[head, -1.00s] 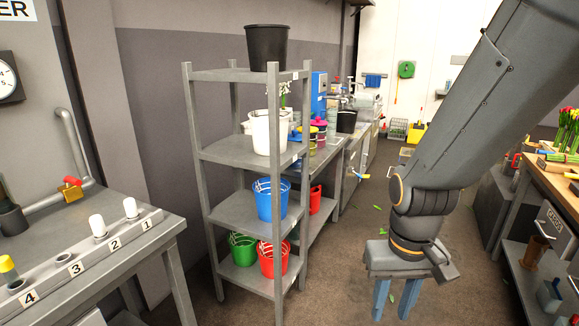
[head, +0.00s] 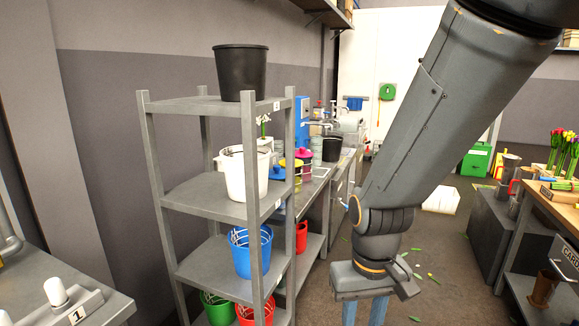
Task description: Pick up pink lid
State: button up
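A small pink lid (head: 303,153) shows on the counter behind the grey shelf rack, on top of a container. A blue lid (head: 277,173) and a yellow rim sit close to it. My gripper (head: 363,308) points down in front of the counter, right of the rack and well apart from the lid. The fingertips are cut off by the bottom edge.
The grey rack (head: 208,190) stands between me and part of the counter, holding a black bucket (head: 240,73), a white bucket (head: 244,172) and a blue bucket (head: 249,250). A work table (head: 95,290) is at left, a wooden bench (head: 560,197) at right. Floor between is mostly clear, with scattered leaves.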

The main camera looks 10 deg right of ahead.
aim_at(302, 153)
jog(key=z, duration=0.3)
jog(key=i, duration=0.75)
jog(key=z, duration=0.65)
jog(key=i, duration=1.7)
jog(key=u, duration=0.2)
